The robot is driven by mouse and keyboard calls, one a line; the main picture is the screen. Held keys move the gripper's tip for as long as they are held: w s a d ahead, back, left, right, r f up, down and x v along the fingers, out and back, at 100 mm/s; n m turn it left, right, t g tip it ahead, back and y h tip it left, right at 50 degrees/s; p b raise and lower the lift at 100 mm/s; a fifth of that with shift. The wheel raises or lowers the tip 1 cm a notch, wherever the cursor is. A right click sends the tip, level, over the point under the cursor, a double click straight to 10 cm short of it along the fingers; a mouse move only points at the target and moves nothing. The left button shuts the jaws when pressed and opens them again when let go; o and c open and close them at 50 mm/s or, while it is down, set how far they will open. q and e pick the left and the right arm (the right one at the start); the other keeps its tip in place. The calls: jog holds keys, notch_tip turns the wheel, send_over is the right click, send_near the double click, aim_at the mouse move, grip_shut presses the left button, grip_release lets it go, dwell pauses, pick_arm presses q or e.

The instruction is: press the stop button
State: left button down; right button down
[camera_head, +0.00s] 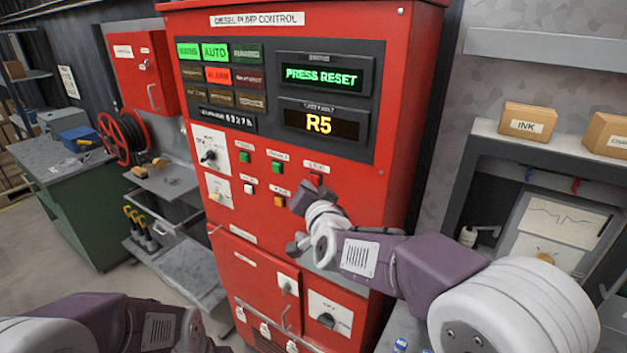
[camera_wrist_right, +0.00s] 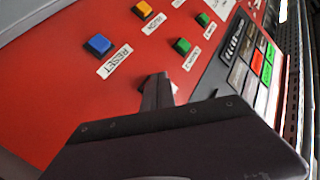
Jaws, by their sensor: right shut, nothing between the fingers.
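The red stop button (camera_head: 316,179) is in the upper button row of the red pump control cabinet (camera_head: 395,100), at that row's right end. Its label is too small to read. My right gripper (camera_head: 306,194) is shut and empty, with its dark fingertips right at the button and covering its lower part. In the wrist view the shut fingertips (camera_wrist_right: 158,90) point at the red panel and hide most or all of the button. I cannot tell whether they touch it. My left arm shows at bottom left, its gripper out of view.
Near the fingertips are a blue RESET button (camera_wrist_right: 98,45), a yellow button (camera_head: 280,201), a white button (camera_head: 249,188) and two green ones (camera_head: 277,167) (camera_head: 245,156). The display (camera_head: 322,77) reads PRESS RESET. A rotary switch (camera_head: 209,156) is at left.

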jog(key=shift+s+a, duration=0.1)
jog(key=shift+s, duration=0.05)
jog(key=s+a+p, duration=0.1)
jog(key=s, duration=0.1)
jog(key=s+a, duration=0.2)
jog(key=shift+p, duration=0.35)
jog(key=shift+d, duration=0.1)
dwell(0.5)
jog(key=s+d+f+n+g+b, duration=0.1)
jog(key=s+d+f+g, duration=0.2)
jog(key=f, duration=0.3)
jog(key=s+d+f+n+g, duration=0.2)
jog(key=d+f, duration=0.1)
jog(key=f, duration=0.4)
jog(key=s+d+f+n+g+b, duration=0.1)
jog(key=s+d+f+g, duration=0.2)
jog(key=f, duration=0.3)
jog(key=s+d+f+g+h, duration=0.1)
jog(key=s+d+f+g, duration=0.2)
jog(key=s, duration=0.5)
jog(key=s+d+f+n+g+h, duration=0.1)
jog(key=s+d+f+g, duration=0.3)
jog(key=s+d+f, duration=0.2)
jog(key=shift+s+f+b, duration=0.4)
jog(key=shift+s+b, duration=0.05)
jog(key=shift+s, duration=0.75)
